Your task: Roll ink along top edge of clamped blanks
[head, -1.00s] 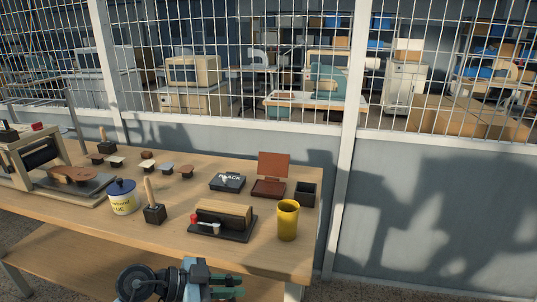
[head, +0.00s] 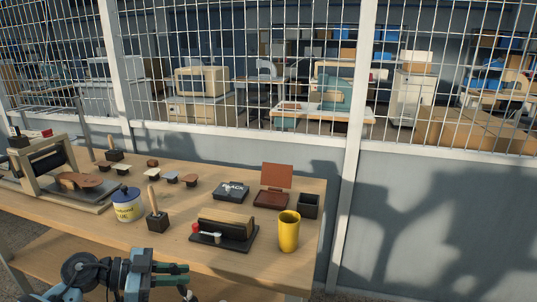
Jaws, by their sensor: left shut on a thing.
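A black-based clamp fixture (head: 222,238) lies near the table's front right, with a red knob and a small white part at its left end. A block with a tan top edge (head: 226,221), apparently the clamped blanks, sits lengthwise in it. My left gripper (head: 181,275) is in front of the table's front edge, left of and nearer than the fixture, apart from it. Its greenish fingers point right. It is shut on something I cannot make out. My right gripper is out of view. I cannot identify an ink roller.
A yellow cup (head: 288,232) stands right of the fixture. A wooden-handled black block (head: 157,221), a labelled can (head: 128,206) and a press (head: 60,175) stand left.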

